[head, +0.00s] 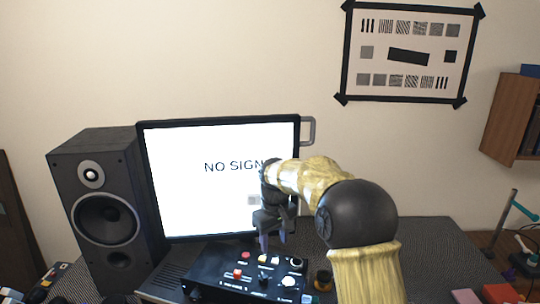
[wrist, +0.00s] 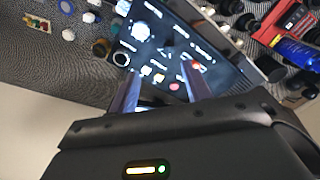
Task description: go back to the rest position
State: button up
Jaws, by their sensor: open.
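My gripper (head: 272,241) is in front of the monitor's lower right part, above the black control box (head: 208,268) with its red, white and black knobs. In the wrist view, the two fingers of my gripper (wrist: 157,92) stand apart with nothing between them, and the control box (wrist: 150,45) lies beyond the fingertips. My arm reaches in from the lower right in the head view. I cannot tell the exact gap between fingertips and box.
A monitor (head: 190,200) reading "NO SIGNAL", partly hidden by my arm, stands behind the box. A tall black speaker (head: 105,215) stands at left. In the wrist view, a red tool (wrist: 280,20) and a blue cylinder (wrist: 298,53) lie among small parts.

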jog(key=s+d+f+m, duration=0.2)
jog(key=s+d, duration=0.2)
jog(key=s, duration=0.4)
jog(key=s+d+f+m+t, duration=0.1)
jog(key=s+d+f+m, duration=0.1)
jog(key=s+d, duration=0.3)
jog(key=s+d+f+m+t, duration=0.1)
jog(key=s+d, duration=0.4)
jog(key=s, duration=0.7)
jog(key=shift+d+f+m, duration=0.25)
jog(key=shift+f+m, duration=0.4)
jog(key=shift+m, duration=0.15)
jog(key=shift+c, duration=0.4)
